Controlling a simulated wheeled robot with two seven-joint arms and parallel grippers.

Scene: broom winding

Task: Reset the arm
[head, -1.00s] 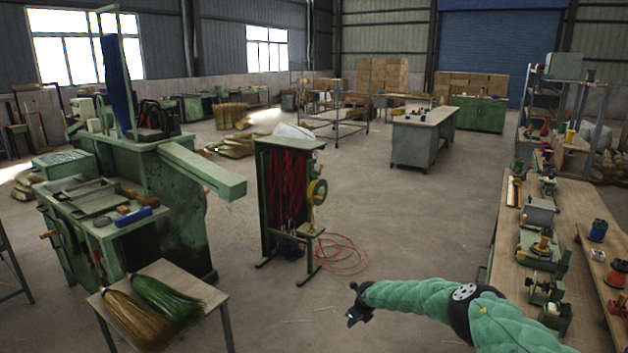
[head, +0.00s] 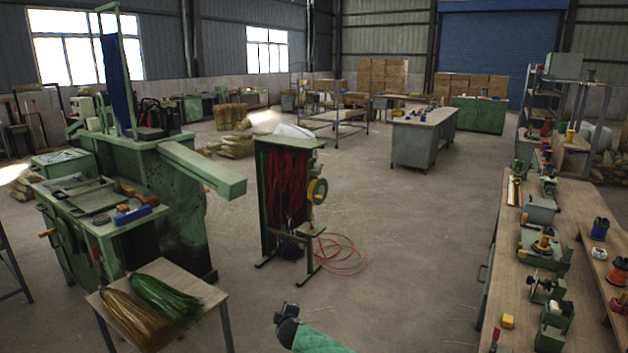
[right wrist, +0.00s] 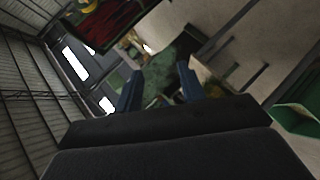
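My right arm, in a green padded sleeve (head: 318,342), shows at the bottom centre of the head view. Its dark right gripper (head: 287,308) is over the bare floor, in front of the green rack and right of the small broom table. In the right wrist view the two blue fingers of this gripper (right wrist: 161,84) stand apart with nothing between them. My left gripper is in neither view.
A small table (head: 213,293) holds a green broom head (head: 166,297) and a tan one (head: 135,318). A green machine (head: 165,190) stands left, a rack with red strands (head: 284,190) at centre. A long workbench (head: 570,220) with several tools lines the right. Open floor lies between.

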